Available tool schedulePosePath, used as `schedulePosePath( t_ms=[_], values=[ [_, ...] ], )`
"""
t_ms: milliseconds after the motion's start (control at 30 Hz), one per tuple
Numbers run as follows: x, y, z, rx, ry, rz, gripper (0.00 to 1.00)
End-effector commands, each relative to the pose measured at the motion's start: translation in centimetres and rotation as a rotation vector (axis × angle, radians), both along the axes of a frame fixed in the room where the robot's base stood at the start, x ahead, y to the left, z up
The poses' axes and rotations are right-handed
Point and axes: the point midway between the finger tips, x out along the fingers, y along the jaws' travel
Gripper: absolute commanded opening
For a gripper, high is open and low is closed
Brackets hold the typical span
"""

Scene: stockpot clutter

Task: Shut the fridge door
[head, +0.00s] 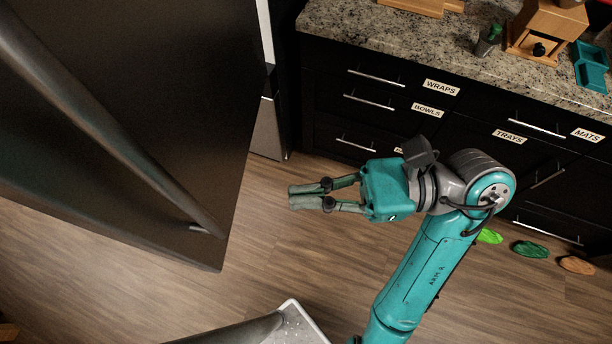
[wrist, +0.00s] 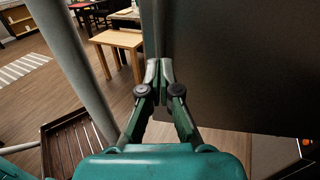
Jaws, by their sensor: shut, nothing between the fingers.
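The fridge door (head: 150,90) is a large dark panel with a long bar handle (head: 110,130), filling the left of the head view. It appears to stand swung out from the fridge body, whose pale edge (head: 265,30) shows behind it. My gripper (head: 291,197) is shut and empty. It points left, a short way right of the door's edge in the head view. In the wrist view the shut fingertips (wrist: 159,68) overlap the left edge of a dark panel (wrist: 240,70), likely the door. I cannot tell whether they touch it.
Black drawers (head: 370,90) under a granite counter (head: 400,45) line the back right. Green and brown leaf-like items (head: 530,249) lie on the floor at right. The wood floor (head: 290,255) between door and drawers is clear. A wooden table (wrist: 118,40) stands farther off.

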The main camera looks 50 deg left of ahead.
Motion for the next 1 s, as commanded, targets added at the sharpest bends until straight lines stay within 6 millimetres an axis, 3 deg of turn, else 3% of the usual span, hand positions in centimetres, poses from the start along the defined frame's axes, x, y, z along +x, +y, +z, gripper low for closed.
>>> schedulePosePath(
  t_ms=[500, 700, 1000],
  values=[
    [-7.5, 5.3, 0.0, 0.001, 0.002, 0.003, 0.00],
    [-8.8, 6.3, 0.0, 0.000, 0.002, 0.001, 0.00],
    [-9.1, 6.5, 0.0, 0.000, 0.002, -0.001, 0.00]
  ],
)
